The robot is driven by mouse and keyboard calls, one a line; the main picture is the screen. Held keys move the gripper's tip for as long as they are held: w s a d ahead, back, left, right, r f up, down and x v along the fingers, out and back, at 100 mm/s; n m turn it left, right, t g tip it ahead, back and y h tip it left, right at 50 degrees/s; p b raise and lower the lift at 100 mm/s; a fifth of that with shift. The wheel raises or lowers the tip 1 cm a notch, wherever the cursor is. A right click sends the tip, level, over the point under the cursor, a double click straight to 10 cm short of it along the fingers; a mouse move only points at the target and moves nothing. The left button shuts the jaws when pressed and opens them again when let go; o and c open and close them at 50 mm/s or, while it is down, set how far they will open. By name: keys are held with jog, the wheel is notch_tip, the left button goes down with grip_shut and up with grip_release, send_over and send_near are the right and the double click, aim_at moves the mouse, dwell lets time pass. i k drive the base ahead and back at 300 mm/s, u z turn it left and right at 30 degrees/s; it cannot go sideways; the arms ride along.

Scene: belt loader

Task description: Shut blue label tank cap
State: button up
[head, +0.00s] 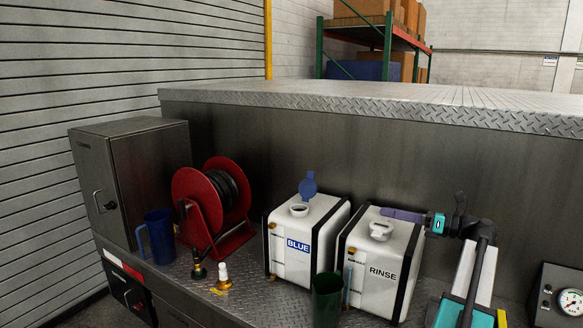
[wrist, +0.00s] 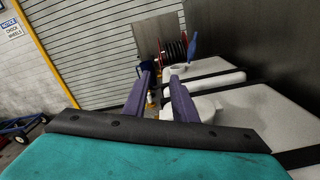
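The BLUE tank (head: 298,250) is a white box with black edges and a blue label, standing on the metal deck. Its blue cap (head: 308,185) is open, tilted up behind the round filler neck (head: 299,209). In the wrist view the blue cap (wrist: 193,42) stands up ahead, right of the fingertips. My gripper (head: 384,213) has purple fingers above the RINSE tank (head: 372,270), right of the blue cap and apart from it. In the wrist view my gripper (wrist: 160,69) shows a gap between its two fingers, with nothing held.
The RINSE tank's white cap (head: 381,230) is close to my fingers. A green container (head: 327,299) stands in front. A steel wall (head: 400,155) rises behind.

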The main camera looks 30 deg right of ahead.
aim_at(307, 188)
jog(key=i, duration=1)
